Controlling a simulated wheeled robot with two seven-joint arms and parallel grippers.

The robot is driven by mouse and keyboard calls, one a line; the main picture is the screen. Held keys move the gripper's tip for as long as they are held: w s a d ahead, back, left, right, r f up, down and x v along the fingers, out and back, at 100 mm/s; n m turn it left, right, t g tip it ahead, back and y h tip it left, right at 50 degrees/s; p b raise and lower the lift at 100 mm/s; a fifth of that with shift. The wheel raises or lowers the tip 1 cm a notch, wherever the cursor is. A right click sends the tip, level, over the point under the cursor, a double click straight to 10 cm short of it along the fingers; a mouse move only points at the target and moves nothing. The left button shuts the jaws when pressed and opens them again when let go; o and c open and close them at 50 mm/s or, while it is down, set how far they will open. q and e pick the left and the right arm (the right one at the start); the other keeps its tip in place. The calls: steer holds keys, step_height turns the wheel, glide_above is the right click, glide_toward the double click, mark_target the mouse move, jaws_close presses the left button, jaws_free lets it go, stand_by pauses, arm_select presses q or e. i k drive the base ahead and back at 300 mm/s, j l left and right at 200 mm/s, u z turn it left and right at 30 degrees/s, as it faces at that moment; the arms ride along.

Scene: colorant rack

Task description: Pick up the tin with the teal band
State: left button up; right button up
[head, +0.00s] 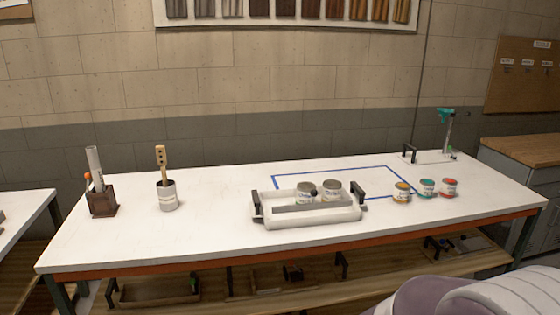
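The tin with the teal band (427,189) stands upright on the right part of the white table (225,238). It is in the middle of a short row, between a tin with an orange-yellow band (402,193) on its left and a tin with a red band (449,188) on its right. The gaps beside it are narrow. Neither of my grippers is in the head view.
A white tray (310,221) with black handles holds two grey tins at the table's middle. A blue taped outline (325,170) lies behind it. A teal-topped stand (446,130) is at the back right. A stirrer pot (168,196) and brown holder (103,204) stand left.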

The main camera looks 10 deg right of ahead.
mark_target(426, 187)
steer(key=k+l, duration=0.1)
steer(key=l, duration=0.6)
steer(key=k+l, duration=0.1)
steer(key=l, duration=0.55)
steer(key=k+l, duration=0.1)
steer(key=l, duration=0.6)
steer(key=k+l, duration=0.1)
steer(key=l, duration=0.6)
steer(key=k+l, duration=0.1)
steer(key=l, duration=0.6)
steer(key=k+l, duration=0.1)
steer(key=l, duration=0.55)
steer(key=k+l, duration=0.1)
steer(key=l, duration=0.6)
